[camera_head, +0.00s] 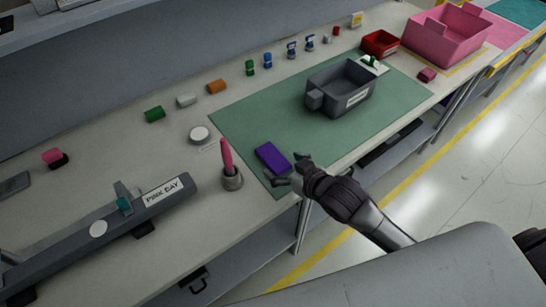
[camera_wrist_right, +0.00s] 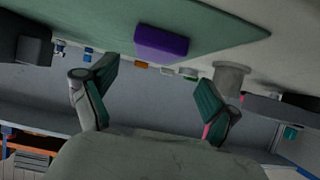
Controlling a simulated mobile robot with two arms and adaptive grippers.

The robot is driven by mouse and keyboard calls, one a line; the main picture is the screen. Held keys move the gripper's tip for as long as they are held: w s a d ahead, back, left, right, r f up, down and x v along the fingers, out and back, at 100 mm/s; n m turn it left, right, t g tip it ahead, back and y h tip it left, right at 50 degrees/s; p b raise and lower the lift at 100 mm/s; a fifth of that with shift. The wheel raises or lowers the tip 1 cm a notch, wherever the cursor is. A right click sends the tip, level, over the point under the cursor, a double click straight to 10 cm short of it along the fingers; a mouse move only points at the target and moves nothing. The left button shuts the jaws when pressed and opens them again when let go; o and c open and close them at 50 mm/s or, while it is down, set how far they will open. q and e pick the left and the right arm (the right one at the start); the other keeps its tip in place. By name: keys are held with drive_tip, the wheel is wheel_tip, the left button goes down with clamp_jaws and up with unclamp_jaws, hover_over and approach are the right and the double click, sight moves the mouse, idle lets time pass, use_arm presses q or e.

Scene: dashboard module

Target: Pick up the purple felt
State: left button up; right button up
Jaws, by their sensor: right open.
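The purple felt (camera_head: 272,158) is a small purple block lying on the front left part of the green mat (camera_head: 236,120). My right gripper (camera_head: 284,173) is at the mat's front edge, just in front of the felt. In the right wrist view the felt (camera_wrist_right: 161,42) shows beyond and between the two spread fingers of the gripper (camera_wrist_right: 156,92), which are empty. I cannot tell how far the fingers are from the felt. My left gripper is not in view.
A grey cup with a pink marker (camera_head: 231,180) stands left of the felt. A grey bin (camera_head: 320,102) sits on the mat to the right. A dashboard module labelled PINK BAY (camera_head: 95,235) lies at the left. Several small coloured parts line the back.

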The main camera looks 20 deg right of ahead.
sight(274, 157)
drive_tip(key=x, duration=0.3)
drive_tip(key=p+x, duration=0.1)
drive_tip(key=x, duration=0.1)
drive_tip(key=shift+w+d+f, duration=0.15)
drive_tip(key=shift+w+d, duration=0.1)
drive_tip(key=shift+w, duration=0.15)
drive_tip(key=c, duration=1)
